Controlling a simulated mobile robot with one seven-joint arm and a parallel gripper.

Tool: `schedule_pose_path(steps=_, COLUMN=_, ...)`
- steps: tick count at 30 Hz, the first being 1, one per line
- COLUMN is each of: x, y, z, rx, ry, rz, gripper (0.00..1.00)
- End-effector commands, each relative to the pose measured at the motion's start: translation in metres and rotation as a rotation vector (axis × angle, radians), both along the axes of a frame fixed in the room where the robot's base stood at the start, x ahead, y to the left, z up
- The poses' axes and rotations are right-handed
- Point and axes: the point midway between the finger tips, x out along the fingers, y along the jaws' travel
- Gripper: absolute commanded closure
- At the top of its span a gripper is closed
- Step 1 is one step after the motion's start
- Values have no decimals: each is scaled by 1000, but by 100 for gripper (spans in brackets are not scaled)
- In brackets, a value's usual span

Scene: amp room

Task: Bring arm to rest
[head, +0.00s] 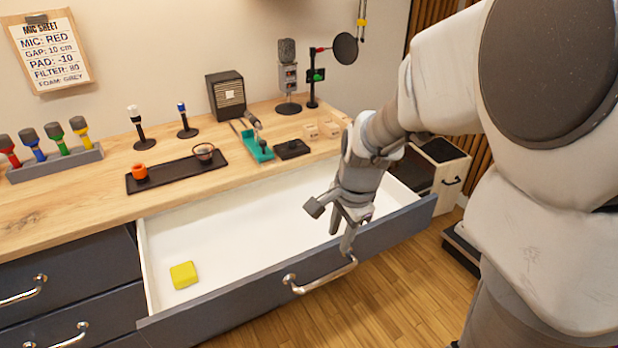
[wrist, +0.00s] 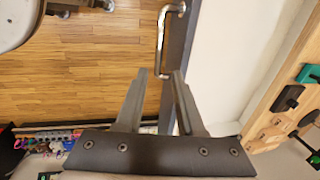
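My gripper (head: 333,226) hangs over the front right part of an open drawer (head: 238,215), close to the drawer's front panel. The arm reaches in from the right with the gripper pointing down. The drawer's metal handle (head: 318,277) is just below and in front of the fingers, and also shows beyond the fingertips in the wrist view (wrist: 161,45). I cannot tell whether a finger touches the handle or panel.
A yellow block (head: 184,275) lies in the drawer's left end. The wooden counter (head: 60,205) behind holds a black tray (head: 172,172), a rack of coloured microphones (head: 55,165), a speaker box (head: 226,95) and a microphone on a stand (head: 288,75). A cabinet (head: 445,165) stands right.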

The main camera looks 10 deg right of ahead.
Motion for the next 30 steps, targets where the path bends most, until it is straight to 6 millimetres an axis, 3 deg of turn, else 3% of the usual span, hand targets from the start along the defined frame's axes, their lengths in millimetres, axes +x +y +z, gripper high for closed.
schedule_pose_path(steps=4, x=-6, y=2, z=14, rx=-4, ry=-23, rz=59, gripper=63)
schedule_pose_path(steps=8, x=-22, y=6, z=43, rx=-28, ry=-76, rz=217, gripper=63)
schedule_pose_path(steps=18, x=-86, y=15, z=119, rx=-213, ry=-238, rz=755, gripper=63)
schedule_pose_path(steps=24, x=-122, y=16, z=144, rx=-365, ry=-290, rz=1018, gripper=63)
schedule_pose_path(steps=30, x=-141, y=15, z=152, rx=-459, ry=-301, rz=1156, gripper=63)
